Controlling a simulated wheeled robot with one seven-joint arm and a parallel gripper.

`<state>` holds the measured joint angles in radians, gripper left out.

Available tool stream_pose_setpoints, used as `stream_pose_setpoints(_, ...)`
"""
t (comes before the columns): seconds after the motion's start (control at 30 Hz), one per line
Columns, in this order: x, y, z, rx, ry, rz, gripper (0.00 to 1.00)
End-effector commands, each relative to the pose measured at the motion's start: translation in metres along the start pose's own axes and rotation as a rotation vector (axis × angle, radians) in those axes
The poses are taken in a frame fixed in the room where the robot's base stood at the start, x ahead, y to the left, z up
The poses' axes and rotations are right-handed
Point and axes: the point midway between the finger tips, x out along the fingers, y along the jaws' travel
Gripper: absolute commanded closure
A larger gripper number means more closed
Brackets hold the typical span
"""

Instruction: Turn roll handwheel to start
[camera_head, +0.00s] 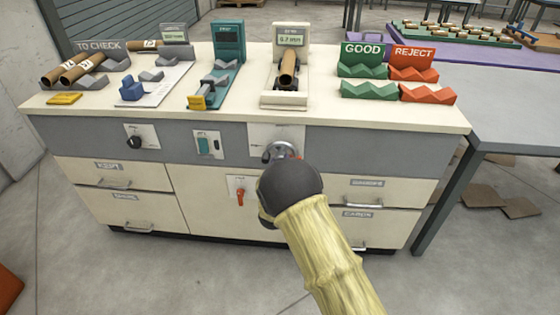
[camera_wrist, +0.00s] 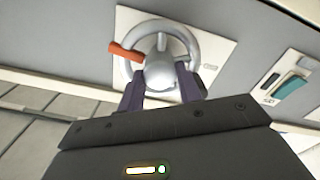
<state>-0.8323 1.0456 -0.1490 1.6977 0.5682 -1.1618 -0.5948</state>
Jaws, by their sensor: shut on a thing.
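The roll handwheel (camera_head: 279,151) is a silver wheel on a white plate on the grey front panel of the bench. In the wrist view the handwheel (camera_wrist: 161,70) shows a round silver hub, a ring and an orange-red grip (camera_wrist: 126,51), which points left there. My gripper (camera_wrist: 162,88) is shut on the handwheel, with its dark fingers on either side of the hub. In the head view my dark wrist and yellow-sleeved arm hide the fingers and the lower part of the wheel.
Left of the wheel on the panel are a green switch (camera_head: 208,145) and a black knob (camera_head: 135,142). A red lever (camera_head: 240,197) sits below. Drawers with handles flank the cabinet. On top, a brown tube rests on a gauge (camera_head: 290,95); GOOD (camera_head: 363,62) and REJECT (camera_head: 412,65) racks stand right.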

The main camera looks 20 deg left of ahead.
Motion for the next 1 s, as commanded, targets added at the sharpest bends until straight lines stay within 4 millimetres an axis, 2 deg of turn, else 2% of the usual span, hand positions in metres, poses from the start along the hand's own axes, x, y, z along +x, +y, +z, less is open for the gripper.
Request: stream_pose_setpoints(1.0, -0.0018, -0.0021, 0.0045, -0.971, -0.008, -0.008, 0.88)
